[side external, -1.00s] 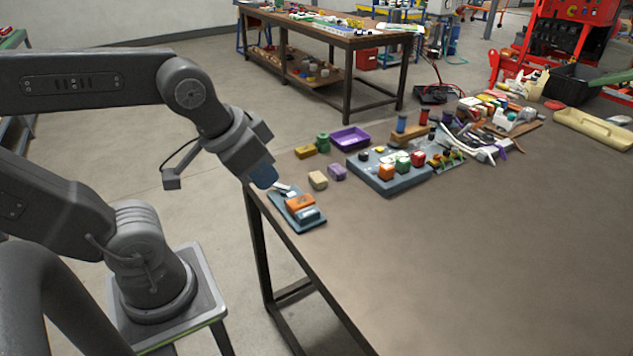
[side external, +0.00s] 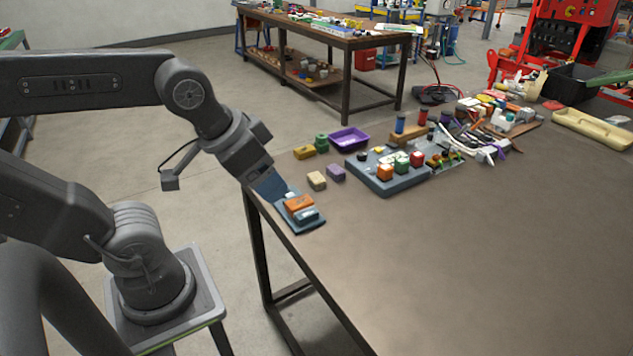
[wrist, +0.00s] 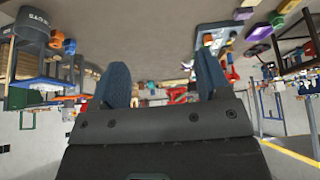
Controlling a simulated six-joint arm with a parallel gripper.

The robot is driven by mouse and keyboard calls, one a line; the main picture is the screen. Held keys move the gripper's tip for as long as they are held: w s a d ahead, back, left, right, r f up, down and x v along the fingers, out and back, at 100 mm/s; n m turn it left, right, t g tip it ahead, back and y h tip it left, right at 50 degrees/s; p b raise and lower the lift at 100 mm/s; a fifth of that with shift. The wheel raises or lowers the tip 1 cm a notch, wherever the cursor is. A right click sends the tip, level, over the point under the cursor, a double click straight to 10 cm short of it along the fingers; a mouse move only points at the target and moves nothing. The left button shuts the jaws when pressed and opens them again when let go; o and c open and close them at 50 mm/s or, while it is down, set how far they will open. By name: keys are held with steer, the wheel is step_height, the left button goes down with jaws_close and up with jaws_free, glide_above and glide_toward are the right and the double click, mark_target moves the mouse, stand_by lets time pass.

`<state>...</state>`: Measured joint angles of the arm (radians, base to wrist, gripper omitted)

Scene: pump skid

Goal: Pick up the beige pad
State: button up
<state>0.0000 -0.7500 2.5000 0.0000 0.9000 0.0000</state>
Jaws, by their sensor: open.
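The beige pad (side external: 316,180) is a small block lying on the brown table near its left edge, beside a purple block (side external: 336,173).
A yellow block (side external: 304,152), a green part (side external: 321,143) and a purple tray (side external: 349,139) stand behind the pad. A button panel (side external: 392,187) lies to the right. The table front is clear.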

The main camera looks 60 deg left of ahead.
steer(key=n+g+y, duration=0.5)
steer(key=n, duration=1.2)
glide_above(314, 175)
steer(key=d, duration=0.2)
step_height(314, 175, down, 23)
steer(key=shift+w+a+r, duration=0.1)
steer(key=shift+d+x, duration=0.1)
steer(key=shift+x, duration=1.35)
steer(key=shift+d+x, duration=0.15)
steer(key=shift+x, duration=1.3)
steer(key=shift+c, duration=0.3)
